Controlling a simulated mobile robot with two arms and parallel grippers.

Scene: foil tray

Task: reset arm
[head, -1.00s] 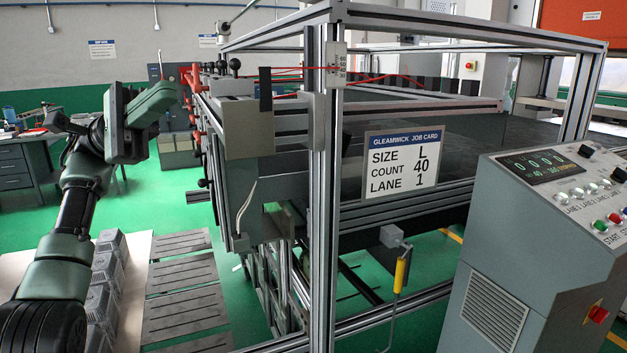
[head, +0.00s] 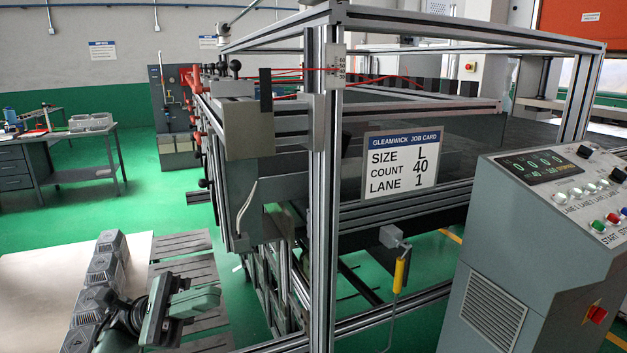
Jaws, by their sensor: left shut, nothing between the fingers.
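My left gripper (head: 203,299) is low at the lower left of the head view, in dark green and black, with its fingers pointing right. It is shut and empty. My right gripper is not in view.
A metal-framed machine (head: 322,200) with a job card (head: 402,160) fills the middle. A control console (head: 520,260) stands at the right. A light table top (head: 40,280) lies lower left. Green floor and a workbench (head: 85,132) are behind.

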